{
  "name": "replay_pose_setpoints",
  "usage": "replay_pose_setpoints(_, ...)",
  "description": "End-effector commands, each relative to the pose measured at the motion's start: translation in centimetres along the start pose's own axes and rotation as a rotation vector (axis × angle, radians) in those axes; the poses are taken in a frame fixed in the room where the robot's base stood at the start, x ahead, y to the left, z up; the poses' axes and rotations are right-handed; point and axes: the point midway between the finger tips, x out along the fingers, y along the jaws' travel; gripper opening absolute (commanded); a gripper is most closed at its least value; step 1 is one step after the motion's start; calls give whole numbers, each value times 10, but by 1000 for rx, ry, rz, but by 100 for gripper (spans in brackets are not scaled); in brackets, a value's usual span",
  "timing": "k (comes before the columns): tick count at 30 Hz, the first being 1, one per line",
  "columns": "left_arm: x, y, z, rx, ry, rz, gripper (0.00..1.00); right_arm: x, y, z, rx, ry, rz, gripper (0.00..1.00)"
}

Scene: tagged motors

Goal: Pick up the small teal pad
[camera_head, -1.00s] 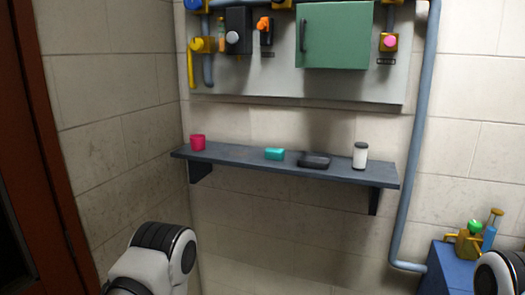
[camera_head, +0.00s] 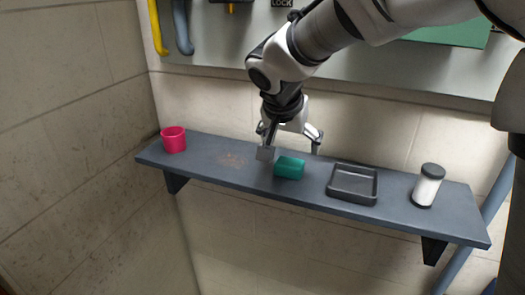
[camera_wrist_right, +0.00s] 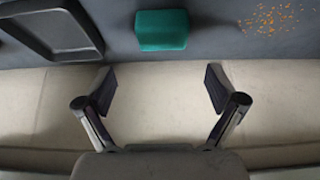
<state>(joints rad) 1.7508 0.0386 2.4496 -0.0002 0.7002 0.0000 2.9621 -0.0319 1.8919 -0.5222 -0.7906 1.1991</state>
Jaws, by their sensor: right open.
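The small teal pad (camera_head: 290,168) lies on the dark grey shelf (camera_head: 225,177), left of a black tray. It also shows in the right wrist view (camera_wrist_right: 162,30), at the top middle, beyond the fingertips. My right gripper (camera_head: 290,145) comes down from above, over the back part of the shelf beside the pad. In the right wrist view its two fingers (camera_wrist_right: 160,85) are spread wide with nothing between them. The pad lies ahead of the gap, apart from the fingers. My left gripper is not in view.
The black tray (camera_head: 352,184) and a white jar with a dark lid (camera_head: 428,185) stand right of the pad. A pink cup (camera_head: 174,139) stands at the shelf's left end. Orange crumbs (camera_wrist_right: 270,17) lie on the shelf between cup and pad. The wall is close behind.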

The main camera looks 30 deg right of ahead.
Motion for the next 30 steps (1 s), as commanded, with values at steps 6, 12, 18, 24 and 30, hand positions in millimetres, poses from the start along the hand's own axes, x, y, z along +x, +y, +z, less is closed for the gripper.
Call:
replay_pose_setpoints(6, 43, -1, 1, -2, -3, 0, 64, 28, -1, 6, -1, 1, -2, 94)
replay_pose_setpoints(12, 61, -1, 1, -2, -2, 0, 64, 42, -4, 5, -3, -2, -1, 94)
replay_pose_setpoints(18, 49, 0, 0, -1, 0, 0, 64, 71, -8, 2, -5, -5, 2, 94)
replay_pose_setpoints(24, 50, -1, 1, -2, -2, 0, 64, 78, -8, 3, -4, -1, -1, 94)
replay_pose_setpoints(30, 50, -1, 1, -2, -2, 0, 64, 78, -8, 3, -4, -2, -1, 41)
